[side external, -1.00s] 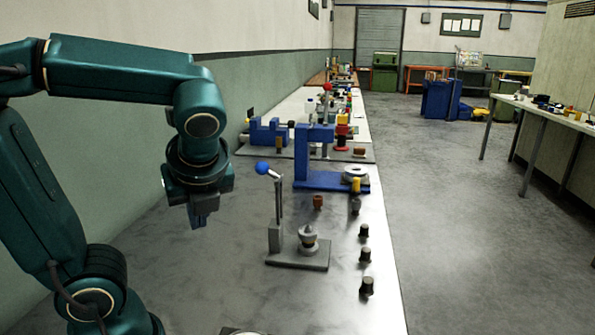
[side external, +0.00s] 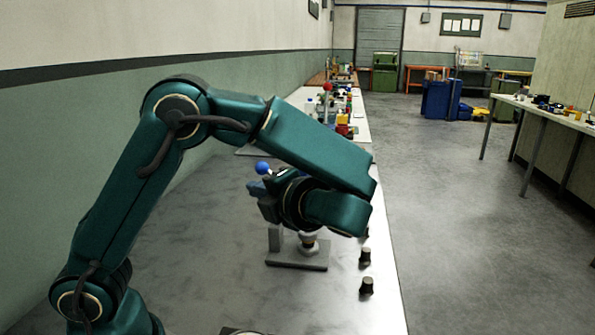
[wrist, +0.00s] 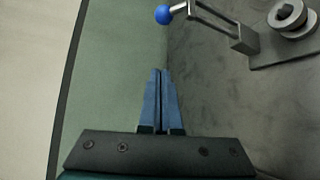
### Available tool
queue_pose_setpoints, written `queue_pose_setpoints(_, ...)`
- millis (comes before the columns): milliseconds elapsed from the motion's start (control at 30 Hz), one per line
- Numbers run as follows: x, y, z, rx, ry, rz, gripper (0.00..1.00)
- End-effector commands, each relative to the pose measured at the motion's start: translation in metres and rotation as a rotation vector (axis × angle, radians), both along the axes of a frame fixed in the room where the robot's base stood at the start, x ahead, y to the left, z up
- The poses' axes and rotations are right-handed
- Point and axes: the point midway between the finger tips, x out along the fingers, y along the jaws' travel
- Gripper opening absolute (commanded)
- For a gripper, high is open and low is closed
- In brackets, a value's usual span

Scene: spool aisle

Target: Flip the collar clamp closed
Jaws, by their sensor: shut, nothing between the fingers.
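The collar clamp has a lever with a blue ball knob (side external: 262,168), a grey post (side external: 275,238) and a flat grey base plate (side external: 297,262). Its lever stands roughly upright, mostly hidden behind my wrist in the side view. A round grey collar piece (side external: 308,247) sits on the plate right of the post. In the wrist view, the blue knob (wrist: 163,14) is beyond the fingertips, and the collar piece (wrist: 288,15) is at upper right. My gripper (wrist: 160,71) is shut and empty. In the side view, my gripper (side external: 256,188) points left, close to the knob without clear contact.
Two dark knobs (side external: 366,256) (side external: 367,286) stand on the bench right of the plate, near its right edge. My arm hides most of the fixtures behind. The wall runs along the left. The bench left of the clamp is clear.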

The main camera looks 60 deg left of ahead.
Motion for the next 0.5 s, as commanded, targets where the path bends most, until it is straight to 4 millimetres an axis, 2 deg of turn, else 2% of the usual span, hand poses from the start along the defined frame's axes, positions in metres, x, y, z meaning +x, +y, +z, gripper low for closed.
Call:
queue_pose_setpoints(333, 0.0, 0.001, 0.0, -0.002, -0.002, 0.0, 0.0)
queue_pose_setpoints(500, -0.001, 0.018, -0.004, -0.002, -0.002, 0.004, 0.0)
